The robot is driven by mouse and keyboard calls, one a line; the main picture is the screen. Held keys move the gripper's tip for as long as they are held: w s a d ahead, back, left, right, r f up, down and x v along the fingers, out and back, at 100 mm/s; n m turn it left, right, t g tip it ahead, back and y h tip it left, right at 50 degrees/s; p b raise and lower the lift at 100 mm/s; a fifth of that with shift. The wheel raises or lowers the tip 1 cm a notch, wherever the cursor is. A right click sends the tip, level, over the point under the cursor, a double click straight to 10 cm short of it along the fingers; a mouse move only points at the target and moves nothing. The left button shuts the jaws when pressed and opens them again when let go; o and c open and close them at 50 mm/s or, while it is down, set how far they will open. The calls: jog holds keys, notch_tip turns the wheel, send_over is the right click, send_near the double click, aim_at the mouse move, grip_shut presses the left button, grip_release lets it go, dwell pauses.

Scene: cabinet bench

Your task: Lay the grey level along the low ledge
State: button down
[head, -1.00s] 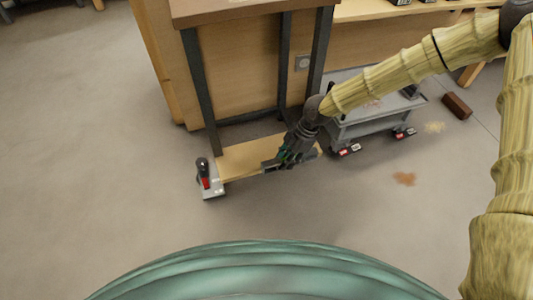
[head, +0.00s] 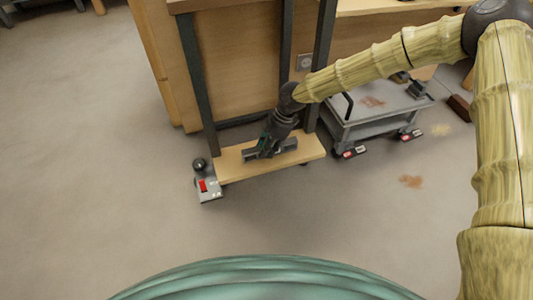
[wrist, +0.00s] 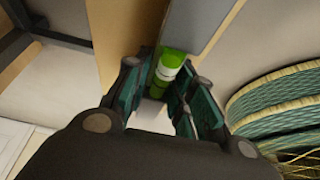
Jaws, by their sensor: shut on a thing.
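The low ledge (head: 310,151) is a pale wooden board near the floor, between the dark legs of the bench frame. The grey level (head: 288,145) is a short bar lying lengthwise over the ledge, roughly parallel to its long edge. My gripper (head: 266,152) is shut around the level's middle and hides part of it. In the wrist view the level (wrist: 196,22) runs up from between my fingers (wrist: 157,100), with a bright green vial at the grip and the wooden ledge (wrist: 118,35) beside it. I cannot tell whether the level touches the ledge.
A grey cart (head: 375,108) stands close on the right. Dark bench legs (head: 199,90) rise behind the ledge. The floor in front is clear.

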jog(key=shift+f, duration=0.65)
jog(key=c, duration=1.2)
grip_release()
jog(key=p+v, duration=0.5)
jog(key=v, duration=0.7)
jog(key=shift+a+r, duration=0.1)
jog(key=shift+r, duration=0.05)
